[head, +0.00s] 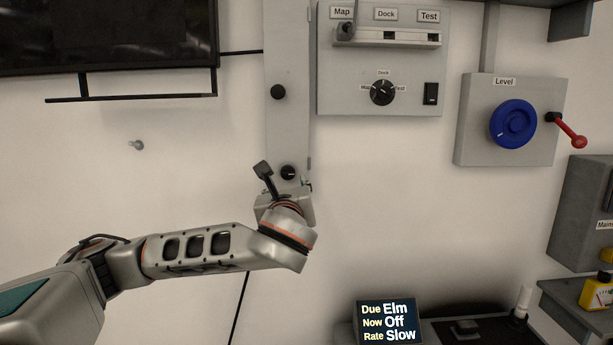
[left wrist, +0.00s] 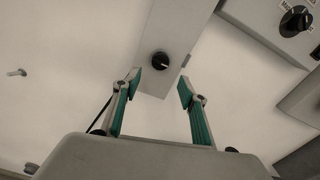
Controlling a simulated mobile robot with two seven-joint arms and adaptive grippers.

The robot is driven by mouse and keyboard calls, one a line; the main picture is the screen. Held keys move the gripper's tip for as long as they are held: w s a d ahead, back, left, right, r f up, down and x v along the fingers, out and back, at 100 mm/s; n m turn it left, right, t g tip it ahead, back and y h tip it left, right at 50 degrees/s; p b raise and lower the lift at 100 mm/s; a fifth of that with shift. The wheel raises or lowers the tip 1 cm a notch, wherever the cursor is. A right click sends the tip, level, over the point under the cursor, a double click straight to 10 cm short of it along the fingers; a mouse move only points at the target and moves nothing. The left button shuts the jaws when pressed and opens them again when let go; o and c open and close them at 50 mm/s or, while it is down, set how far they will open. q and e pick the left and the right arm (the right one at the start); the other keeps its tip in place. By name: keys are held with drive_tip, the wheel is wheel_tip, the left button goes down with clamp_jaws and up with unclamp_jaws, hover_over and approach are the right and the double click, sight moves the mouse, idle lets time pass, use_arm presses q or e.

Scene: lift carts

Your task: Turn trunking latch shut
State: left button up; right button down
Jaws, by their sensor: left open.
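The trunking (head: 288,130) is a tall narrow grey strip on the wall. It carries two round black latches: an upper latch (head: 278,92) and a lower latch (head: 288,172) with a pale mark across its face. My left gripper (head: 289,188) is at the lower end of the trunking, just below the lower latch, its fingers mostly hidden by my wrist. In the left wrist view, the teal-padded fingers of my left gripper (left wrist: 159,88) are open and empty. The lower latch (left wrist: 160,61) shows beyond the gap between the fingertips, apart from both. My right gripper is not in view.
Right of the trunking is a grey panel (head: 350,95) with a selector knob (head: 382,92) and a switch (head: 431,94). Farther right is a blue wheel (head: 512,124) with a red lever (head: 572,132). A peg (head: 137,145) juts from the wall at left. A screen (head: 388,322) stands below.

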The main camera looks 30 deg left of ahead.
sight(288, 175)
use_arm(q)
drive_tip(key=shift+p+x, duration=0.7)
drive_tip(key=shift+x, duration=3.25)
drive_tip(key=shift+r, duration=0.1)
drive_tip(key=c, duration=1.1)
